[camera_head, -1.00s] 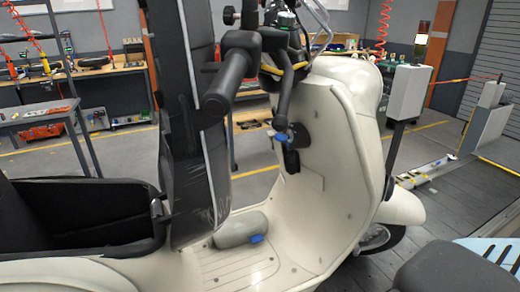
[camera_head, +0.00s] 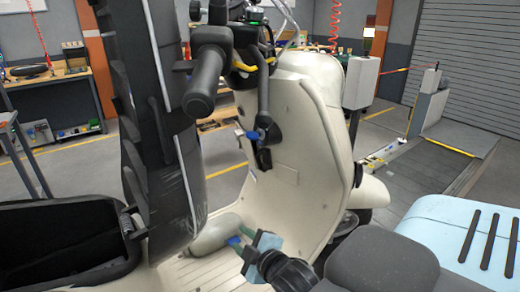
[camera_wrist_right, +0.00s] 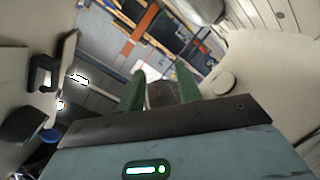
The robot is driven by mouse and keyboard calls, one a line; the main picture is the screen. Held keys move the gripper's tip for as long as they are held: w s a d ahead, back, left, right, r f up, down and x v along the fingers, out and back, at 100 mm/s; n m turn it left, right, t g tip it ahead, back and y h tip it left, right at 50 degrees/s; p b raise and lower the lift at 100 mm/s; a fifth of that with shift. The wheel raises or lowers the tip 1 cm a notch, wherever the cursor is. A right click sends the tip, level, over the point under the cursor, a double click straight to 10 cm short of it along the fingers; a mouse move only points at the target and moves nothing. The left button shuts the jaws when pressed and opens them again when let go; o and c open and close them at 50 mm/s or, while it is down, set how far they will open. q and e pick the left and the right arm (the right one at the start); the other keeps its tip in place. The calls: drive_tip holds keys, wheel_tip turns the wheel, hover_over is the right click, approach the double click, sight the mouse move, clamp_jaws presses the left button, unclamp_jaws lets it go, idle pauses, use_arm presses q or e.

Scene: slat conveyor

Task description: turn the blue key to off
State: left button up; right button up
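The blue key (camera_head: 247,134) sits in the dark ignition lock (camera_head: 266,132) on the inner face of the scooter's cream leg shield (camera_head: 300,150), below the handlebar. My right gripper (camera_head: 241,243) is low over the footboard, well below the key and apart from it. In the right wrist view its two green fingers (camera_wrist_right: 160,88) stand apart with no object held between them. A small blue part beside a dark piece shows at the left of that view; I cannot tell whether it is the key. My left gripper is not in view.
The handlebar grip (camera_head: 206,80) juts out above and left of the key. The raised dark seat (camera_head: 160,130) stands left, beside an open storage bin (camera_head: 70,235). Air between gripper and lock looks clear.

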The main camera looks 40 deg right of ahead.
drive_tip(key=w+d+r+n+t+h, duration=0.1)
drive_tip(key=d+r, duration=0.1)
drive_tip(key=r, duration=0.3)
drive_tip(key=w+d+r+n+t+h, duration=0.1)
drive_tip(key=w+d+r, duration=0.1)
drive_tip(key=r, duration=0.4)
drive_tip(key=n+t+h, duration=0.2)
drive_tip(key=h, duration=0.1)
approach(250, 132)
drive_tip(key=x, duration=0.3)
drive_tip(key=shift+w+d+f, duration=0.1)
drive_tip(key=shift+d, duration=0.15)
drive_tip(key=shift+x, duration=3.85)
drive_tip(key=shift+f, duration=0.15)
drive_tip(key=c, duration=0.7)
clamp_jaws()
